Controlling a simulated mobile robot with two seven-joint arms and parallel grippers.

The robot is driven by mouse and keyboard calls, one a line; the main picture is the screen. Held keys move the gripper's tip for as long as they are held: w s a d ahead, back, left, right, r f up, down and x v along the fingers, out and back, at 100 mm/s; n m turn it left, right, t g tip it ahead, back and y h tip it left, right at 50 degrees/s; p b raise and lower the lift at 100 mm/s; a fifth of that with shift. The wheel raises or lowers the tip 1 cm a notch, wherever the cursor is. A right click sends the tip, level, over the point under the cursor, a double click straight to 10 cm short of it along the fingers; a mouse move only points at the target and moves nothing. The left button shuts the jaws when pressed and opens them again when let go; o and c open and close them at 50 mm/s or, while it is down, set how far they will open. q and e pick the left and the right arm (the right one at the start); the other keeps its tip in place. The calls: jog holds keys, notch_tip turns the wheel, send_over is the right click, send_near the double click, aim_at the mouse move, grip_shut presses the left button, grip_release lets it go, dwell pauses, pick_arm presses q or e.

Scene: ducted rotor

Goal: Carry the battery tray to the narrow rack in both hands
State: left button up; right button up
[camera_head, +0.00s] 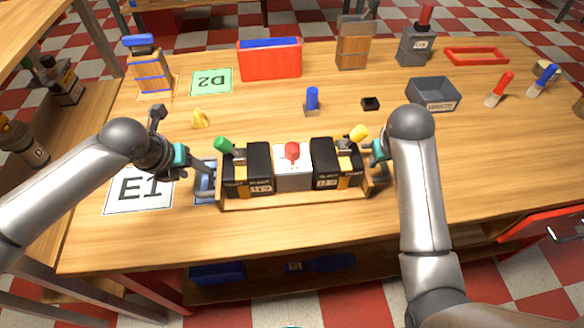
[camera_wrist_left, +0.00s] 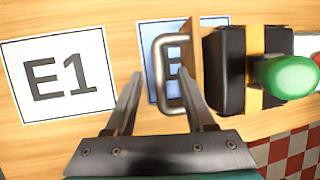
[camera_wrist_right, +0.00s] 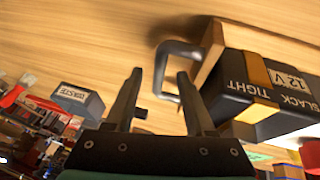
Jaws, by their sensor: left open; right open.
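The battery tray (camera_head: 295,203) is a wooden tray standing on the near part of the table, with a metal handle at each end. It holds two black batteries (camera_head: 260,168) with yellow bands and a white box with a red knob (camera_head: 292,155) between them. My left gripper (camera_head: 196,172) is open at the left handle (camera_wrist_left: 158,75); the handle's bar shows between its fingers (camera_wrist_left: 162,78). My right gripper (camera_head: 377,158) is open at the right handle (camera_wrist_right: 161,75), whose bar also shows between its fingers (camera_wrist_right: 159,76). I cannot make out the narrow rack with certainty.
A white E1 card (camera_head: 140,190) lies left of the tray, and a blue-edged card (camera_wrist_left: 160,60) lies partly under it.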

aim_at(197, 172)
pick_arm(q)
jog(key=shift+x, duration=1.85)
pick_arm(e)
jog(key=shift+x, duration=1.9)
pick_arm(q)
jog(key=shift+c, duration=0.2)
pick_arm(e)
jog(key=shift+c, duration=0.2)
pick_arm(q)
grip_shut()
pick_arm(e)
grip_shut()
pick_arm(q)
jog(key=shift+w+r, duration=0.15)
jog(key=shift+r, duration=0.05)
pick_arm(e)
jog(key=shift+w+r, duration=0.1)
jog(key=shift+r, duration=0.05)
